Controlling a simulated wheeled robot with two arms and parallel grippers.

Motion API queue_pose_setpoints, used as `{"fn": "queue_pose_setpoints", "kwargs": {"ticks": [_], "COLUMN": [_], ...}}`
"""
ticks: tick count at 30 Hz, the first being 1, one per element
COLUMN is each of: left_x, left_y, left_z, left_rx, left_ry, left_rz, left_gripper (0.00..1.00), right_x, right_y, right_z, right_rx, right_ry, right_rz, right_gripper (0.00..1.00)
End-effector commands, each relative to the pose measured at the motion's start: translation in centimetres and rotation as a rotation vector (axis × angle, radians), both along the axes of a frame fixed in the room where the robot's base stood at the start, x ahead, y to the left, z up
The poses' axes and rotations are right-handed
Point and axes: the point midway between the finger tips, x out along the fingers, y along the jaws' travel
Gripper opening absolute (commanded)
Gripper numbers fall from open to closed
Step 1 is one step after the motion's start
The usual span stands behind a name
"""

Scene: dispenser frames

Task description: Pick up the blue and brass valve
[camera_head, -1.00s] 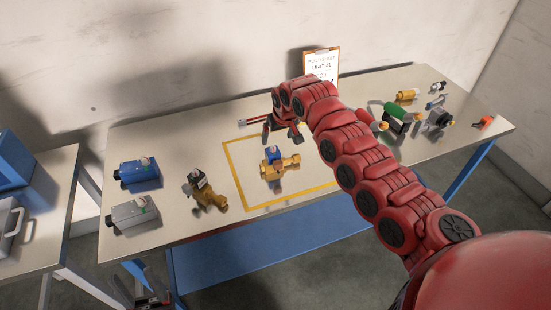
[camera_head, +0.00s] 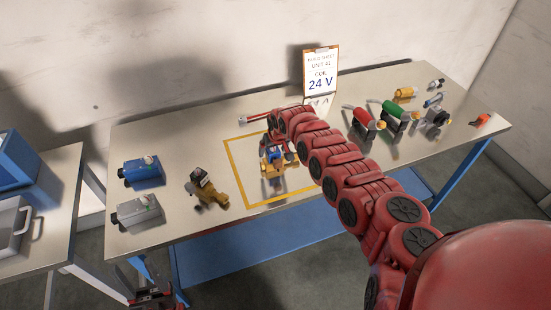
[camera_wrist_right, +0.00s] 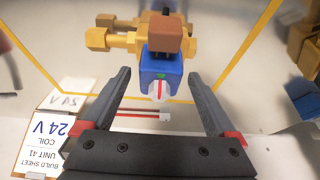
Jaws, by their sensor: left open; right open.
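The blue and brass valve (camera_head: 273,170) stands inside the yellow outlined square on the table, partly hidden by my right gripper. In the right wrist view its blue block (camera_wrist_right: 158,68) and brass body (camera_wrist_right: 120,40) show clearly. My right gripper (camera_head: 277,150) is open at the valve. In the right wrist view its two fingers (camera_wrist_right: 160,76) are spread on either side of the blue block, with gaps at both sides; nothing is gripped. My left gripper (camera_head: 154,297) is open and low at the bottom left, in front of the table and away from the valve.
A dark and brass valve (camera_head: 205,188) stands left of the square. A blue box (camera_head: 142,171) and a grey box (camera_head: 137,211) lie further left. A build sheet reading 24 V (camera_head: 320,72) stands behind. Several parts, including a green cylinder (camera_head: 394,111), crowd the right.

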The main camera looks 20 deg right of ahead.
Motion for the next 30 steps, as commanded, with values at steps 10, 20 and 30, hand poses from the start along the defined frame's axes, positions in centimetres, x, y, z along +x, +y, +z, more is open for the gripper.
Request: {"fn": "queue_pose_setpoints", "kwargs": {"ticks": [10,20,30], "left_x": [0.0,0.0,-0.01], "left_y": [0.0,0.0,0.0], "left_z": [-0.02,-0.02,-0.02], "left_rx": [0.0,0.0,0.0], "left_ry": [0.0,0.0,0.0], "left_rz": [0.0,0.0,0.0], "left_gripper": [0.58,0.58,0.58], "right_x": [0.14,0.13,0.14], "right_y": [0.0,-0.02,-0.02], "right_z": [-0.42,-0.4,-0.39], "right_rx": [-0.001,-0.001,-0.001], "right_ry": [0.0,0.001,0.001], "right_rz": [0.001,0.001,0.0], "right_gripper": [0.93,0.35,0.0]}}
